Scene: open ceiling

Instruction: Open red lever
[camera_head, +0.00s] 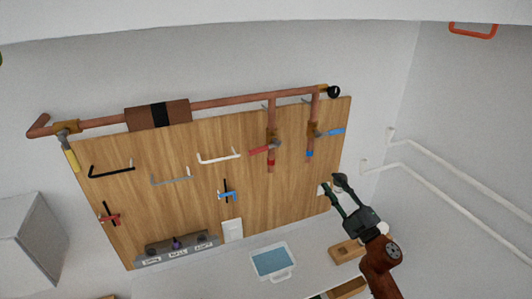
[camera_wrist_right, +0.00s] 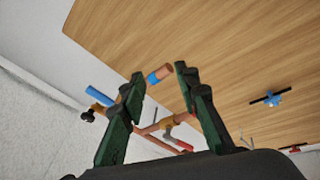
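The red lever (camera_head: 264,149) sits on a valve of a copper pipe that hangs down in front of the wooden board. It sticks out to the left. In the right wrist view a red handle (camera_wrist_right: 181,145) shows small beyond the fingers, by a copper pipe. My right gripper (camera_head: 332,182) is open and empty, below and to the right of the red lever and well apart from it. In the right wrist view the two fingers (camera_wrist_right: 159,73) are spread, with a blue-banded pipe end seen between them. My left gripper is not in view.
A blue lever (camera_head: 331,132) sits on the pipe to the right of the red one. Another red handle (camera_head: 109,219) is at the board's left. White and grey bar handles (camera_head: 218,158) lie across the board (camera_head: 190,205). White wall pipes (camera_head: 450,180) run at the right.

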